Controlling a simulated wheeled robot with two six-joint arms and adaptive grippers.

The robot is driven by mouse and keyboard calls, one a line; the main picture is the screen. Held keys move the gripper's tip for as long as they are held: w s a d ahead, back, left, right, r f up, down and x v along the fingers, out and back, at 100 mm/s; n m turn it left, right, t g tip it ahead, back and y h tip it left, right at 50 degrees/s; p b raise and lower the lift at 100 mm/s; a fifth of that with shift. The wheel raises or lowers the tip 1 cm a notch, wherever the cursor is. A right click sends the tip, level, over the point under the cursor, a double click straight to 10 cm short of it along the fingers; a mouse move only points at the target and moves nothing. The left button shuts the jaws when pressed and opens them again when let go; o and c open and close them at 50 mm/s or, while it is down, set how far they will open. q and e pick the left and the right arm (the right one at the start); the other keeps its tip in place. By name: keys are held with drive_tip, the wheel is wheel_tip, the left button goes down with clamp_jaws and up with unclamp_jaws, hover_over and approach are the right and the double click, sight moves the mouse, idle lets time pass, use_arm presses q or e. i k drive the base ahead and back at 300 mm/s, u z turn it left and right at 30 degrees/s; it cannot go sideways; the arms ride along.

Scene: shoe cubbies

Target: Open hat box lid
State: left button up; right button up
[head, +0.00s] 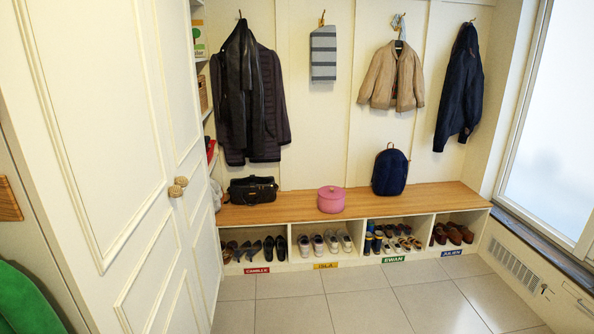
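A round pink hat box (331,200) stands upright on the wooden bench top (290,209), near the middle of the bench. Its lid (331,190) appears to sit on it, with a small knob or loop on top. Neither of my grippers shows in the head view. Nothing touches the hat box.
A black handbag (252,190) stands left of the box and a navy backpack (390,172) right of it. Cubbies with shoes (338,240) are below. Coats hang above. A white panelled door (110,150) fills the left. The tiled floor (370,306) in front is clear.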

sight(329, 192)
drive_tip(key=u, duration=0.3)
drive_tip(key=i, duration=2.05)
drive_tip(key=z, duration=0.5)
drive_tip(key=i, duration=1.3)
drive_tip(key=z, duration=0.8)
